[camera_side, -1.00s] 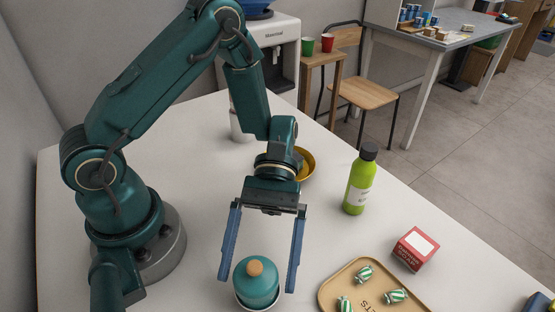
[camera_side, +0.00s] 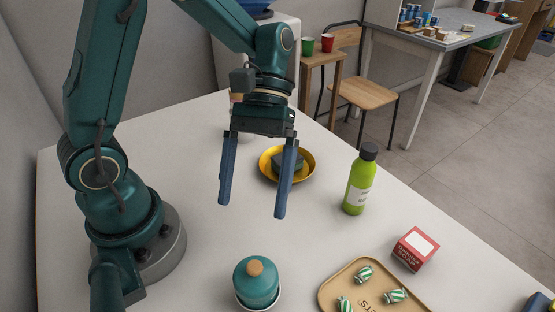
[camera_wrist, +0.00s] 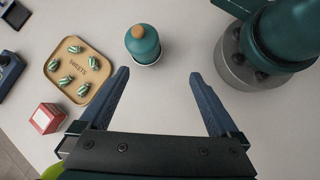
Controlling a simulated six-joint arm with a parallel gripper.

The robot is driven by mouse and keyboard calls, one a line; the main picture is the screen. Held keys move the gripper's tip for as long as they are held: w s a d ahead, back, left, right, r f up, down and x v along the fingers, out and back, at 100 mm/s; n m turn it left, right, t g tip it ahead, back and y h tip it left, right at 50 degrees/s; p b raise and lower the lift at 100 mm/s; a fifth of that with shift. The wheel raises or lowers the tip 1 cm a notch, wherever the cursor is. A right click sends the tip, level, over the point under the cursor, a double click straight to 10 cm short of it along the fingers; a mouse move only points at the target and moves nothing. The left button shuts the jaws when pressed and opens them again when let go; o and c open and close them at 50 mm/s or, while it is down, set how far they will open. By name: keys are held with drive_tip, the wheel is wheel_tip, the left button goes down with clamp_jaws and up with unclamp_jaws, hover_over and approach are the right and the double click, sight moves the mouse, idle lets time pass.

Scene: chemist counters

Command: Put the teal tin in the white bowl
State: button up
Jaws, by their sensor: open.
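The teal tin (camera_side: 257,281) has an orange-brown knob on top. My gripper (camera_side: 251,210) is open and empty, raised above the table and behind the tin. In the wrist view the open fingers (camera_wrist: 158,74) lie apart from the tin, which is beyond their tips.
A yellow dish (camera_side: 303,176) holding a dark item stands behind my gripper. A green bottle (camera_side: 359,182), a red box (camera_side: 415,249) and a tan tray (camera_side: 335,283) with several striped sweets stand to the right. The table between my gripper and the tin is clear.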

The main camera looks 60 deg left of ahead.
drive_tip(key=s+a+r+m+t+y, duration=0.1)
drive_tip(key=a+r+m+t+y, duration=0.4)
drive_tip(key=t, duration=0.6)
drive_tip(key=shift+a+r+m+t, duration=0.3)
drive_tip(key=shift+a+r+m, duration=0.05)
drive_tip(key=shift+a+m, duration=0.05)
idle(0.7)
